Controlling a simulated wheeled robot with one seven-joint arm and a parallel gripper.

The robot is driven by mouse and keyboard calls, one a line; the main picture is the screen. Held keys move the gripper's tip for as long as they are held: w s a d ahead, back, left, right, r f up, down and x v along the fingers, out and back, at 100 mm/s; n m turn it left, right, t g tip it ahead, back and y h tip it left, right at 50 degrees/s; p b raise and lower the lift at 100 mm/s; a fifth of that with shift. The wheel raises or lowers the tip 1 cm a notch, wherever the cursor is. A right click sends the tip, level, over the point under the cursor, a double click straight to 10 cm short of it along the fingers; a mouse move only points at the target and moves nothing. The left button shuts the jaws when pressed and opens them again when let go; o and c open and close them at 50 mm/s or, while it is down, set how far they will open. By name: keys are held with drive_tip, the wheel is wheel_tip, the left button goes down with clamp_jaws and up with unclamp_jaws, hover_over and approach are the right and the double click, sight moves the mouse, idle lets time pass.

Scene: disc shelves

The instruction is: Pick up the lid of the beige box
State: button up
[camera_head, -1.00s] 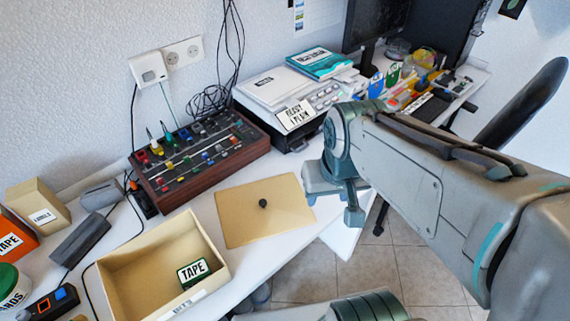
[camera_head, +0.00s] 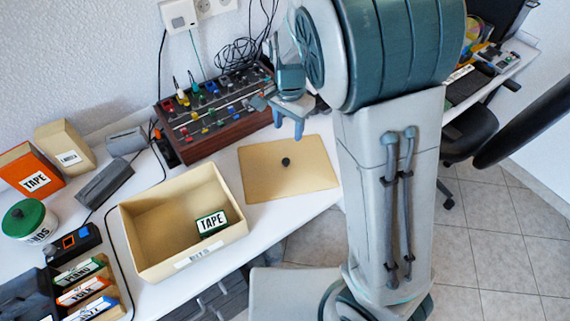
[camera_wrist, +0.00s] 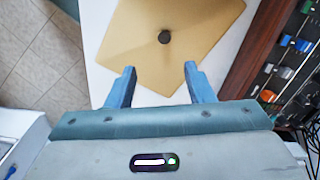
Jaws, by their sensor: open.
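The beige lid (camera_head: 262,182) lies flat on the white desk, apart from the box, with a small dark round knob (camera_head: 286,161) near its middle. The open beige box (camera_head: 142,240) stands to its left and holds a dark green block labelled TAPE (camera_head: 211,223). My gripper (camera_head: 289,132) is open and empty above the lid's far edge in the head view. In the wrist view the lid (camera_wrist: 200,30) and knob (camera_wrist: 164,37) lie ahead of my gripper (camera_wrist: 159,72), with the knob roughly in line with the gap between the fingers.
To the left are an orange TAPE box (camera_head: 28,172), a small beige box (camera_head: 66,145) and a green-lidded jar (camera_head: 27,218). A black cable runs along the desk beside the box.

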sight(285, 161)
drive_tip(key=f, duration=0.9)
drive_tip(key=f+b, duration=0.1)
drive_tip(key=f, duration=0.4)
drive_tip(key=shift+w+a+f, duration=0.15)
drive_tip(key=shift+w+a, duration=0.1)
drive_tip(key=shift+a, duration=0.15)
clamp_jaws()
